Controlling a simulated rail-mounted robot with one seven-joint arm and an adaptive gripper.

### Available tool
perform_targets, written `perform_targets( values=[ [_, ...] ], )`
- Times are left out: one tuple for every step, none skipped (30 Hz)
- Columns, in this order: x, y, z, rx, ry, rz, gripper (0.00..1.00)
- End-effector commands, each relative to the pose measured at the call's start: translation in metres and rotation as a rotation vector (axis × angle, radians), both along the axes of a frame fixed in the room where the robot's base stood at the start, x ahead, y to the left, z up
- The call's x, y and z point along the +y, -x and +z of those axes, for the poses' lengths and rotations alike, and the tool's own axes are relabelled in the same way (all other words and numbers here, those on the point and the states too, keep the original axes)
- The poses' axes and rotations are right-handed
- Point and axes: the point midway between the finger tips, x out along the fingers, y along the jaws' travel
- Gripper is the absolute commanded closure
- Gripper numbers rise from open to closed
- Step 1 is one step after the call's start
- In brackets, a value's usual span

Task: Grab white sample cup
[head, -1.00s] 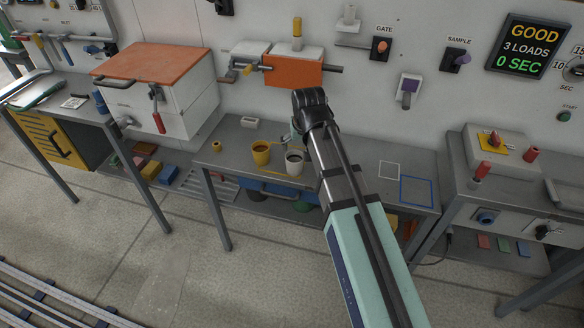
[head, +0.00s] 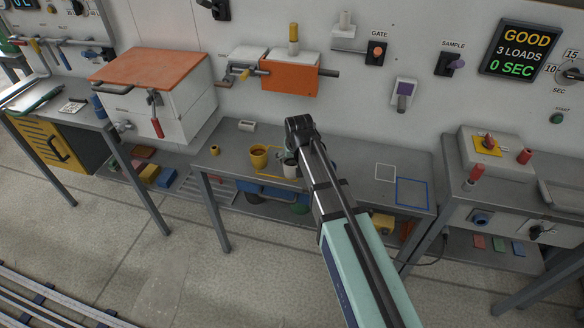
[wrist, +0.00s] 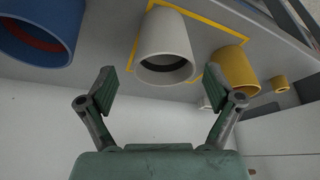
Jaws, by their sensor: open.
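The white sample cup (wrist: 166,48) is in the upper middle of the wrist view, its dark mouth facing my gripper. In the head view the white cup (head: 290,169) stands on the grey bench, partly hidden by my arm. My gripper (wrist: 160,82) is open and empty, its two green fingers spread below the cup in the picture, with the cup's rim in line with the gap. I see no contact. In the head view my arm mostly hides the gripper.
A yellow cup (wrist: 237,70) is to the right of the white cup in the wrist view, and a blue cup (wrist: 45,28) to the left. A yellow outline (wrist: 203,20) marks the bench. A small yellow ring (head: 215,151) lies further left in the head view.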

Motion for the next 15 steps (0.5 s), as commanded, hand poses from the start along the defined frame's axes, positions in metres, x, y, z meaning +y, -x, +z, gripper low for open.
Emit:
perform_targets(
  values=[
    [0.000,-0.001,-0.002,0.000,0.000,0.000,0.09],
    [0.000,-0.002,-0.003,0.000,0.000,0.000,0.09],
    [0.000,-0.002,-0.004,0.000,0.000,0.000,0.09],
    [0.000,-0.002,-0.005,0.000,0.000,0.000,0.09],
    [0.001,-0.002,-0.005,0.000,0.000,0.000,0.09],
    [0.001,-0.003,-0.006,0.001,0.000,0.000,0.09],
    [0.001,-0.004,-0.008,0.001,0.000,0.000,0.09],
    [0.002,-0.004,-0.009,0.002,0.000,0.000,0.09],
    [0.003,-0.006,-0.012,0.002,0.000,0.000,0.09],
    [0.003,-0.007,-0.014,0.002,0.000,0.000,0.09],
    [0.004,-0.009,-0.016,0.001,0.000,0.000,0.09],
    [0.006,-0.011,-0.020,0.002,0.000,0.000,0.09],
    [0.006,-0.012,-0.024,0.003,0.001,0.000,0.09],
    [0.007,-0.014,-0.027,0.003,0.001,0.000,0.09],
    [0.009,-0.016,-0.031,0.002,0.000,0.000,0.09]
  ],
)
